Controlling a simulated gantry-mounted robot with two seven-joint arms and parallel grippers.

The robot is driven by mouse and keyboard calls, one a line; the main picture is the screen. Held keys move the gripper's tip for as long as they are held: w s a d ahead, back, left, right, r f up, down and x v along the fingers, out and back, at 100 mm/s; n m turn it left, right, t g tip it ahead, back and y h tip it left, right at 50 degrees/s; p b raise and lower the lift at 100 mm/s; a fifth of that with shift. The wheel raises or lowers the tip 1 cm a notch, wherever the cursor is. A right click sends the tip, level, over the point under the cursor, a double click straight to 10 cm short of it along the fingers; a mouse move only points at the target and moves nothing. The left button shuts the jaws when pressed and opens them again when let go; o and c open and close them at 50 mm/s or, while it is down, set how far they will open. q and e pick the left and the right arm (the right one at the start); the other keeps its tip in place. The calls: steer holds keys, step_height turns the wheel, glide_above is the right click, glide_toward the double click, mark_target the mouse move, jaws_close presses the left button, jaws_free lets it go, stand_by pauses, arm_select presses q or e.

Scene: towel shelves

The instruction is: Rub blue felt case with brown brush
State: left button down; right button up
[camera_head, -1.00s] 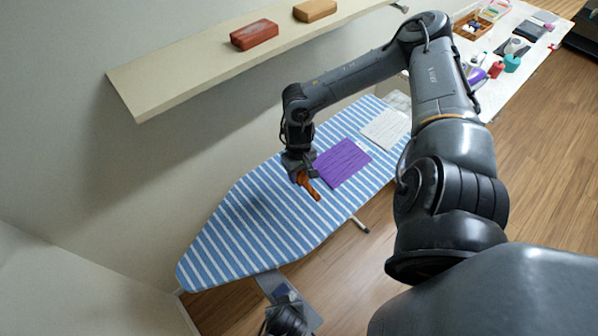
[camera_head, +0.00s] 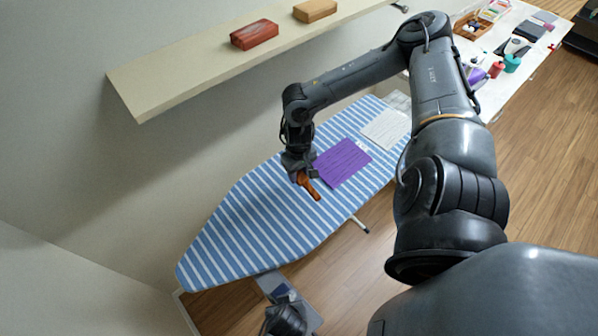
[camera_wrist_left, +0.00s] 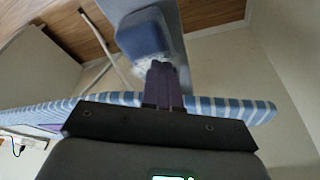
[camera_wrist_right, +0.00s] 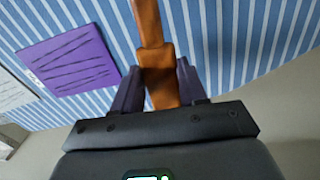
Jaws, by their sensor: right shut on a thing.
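A brown brush (camera_head: 311,189) is shut in my right gripper (camera_head: 301,174), close over the striped ironing board. In the right wrist view the brush (camera_wrist_right: 148,25) sits between the two fingers (camera_wrist_right: 159,85) and points away from the wrist. A blue case-like item (camera_head: 283,290) lies on a grey plate at the near end of the board. It also shows in the left wrist view (camera_wrist_left: 143,34), just past my left gripper (camera_wrist_left: 164,66). The left fingers are together, with their tips close to the blue item; I cannot tell whether they touch it.
A purple cloth (camera_head: 343,162) and a white cloth (camera_head: 385,129) lie on the ironing board (camera_head: 245,232). A wall shelf (camera_head: 190,78) holds a red block (camera_head: 254,35) and a tan block (camera_head: 315,10). A cluttered white table (camera_head: 500,62) stands at the upper right. The board's near part is clear.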

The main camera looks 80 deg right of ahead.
mark_target(299, 175)
arm_select(q)
steer(key=shift+f+b, duration=0.35)
steer(key=shift+f, duration=0.1)
arm_select(e)
steer(key=shift+f, duration=0.35)
arm_select(q)
steer(key=shift+r, duration=0.1)
arm_select(e)
steer(key=shift+r, duration=0.1)
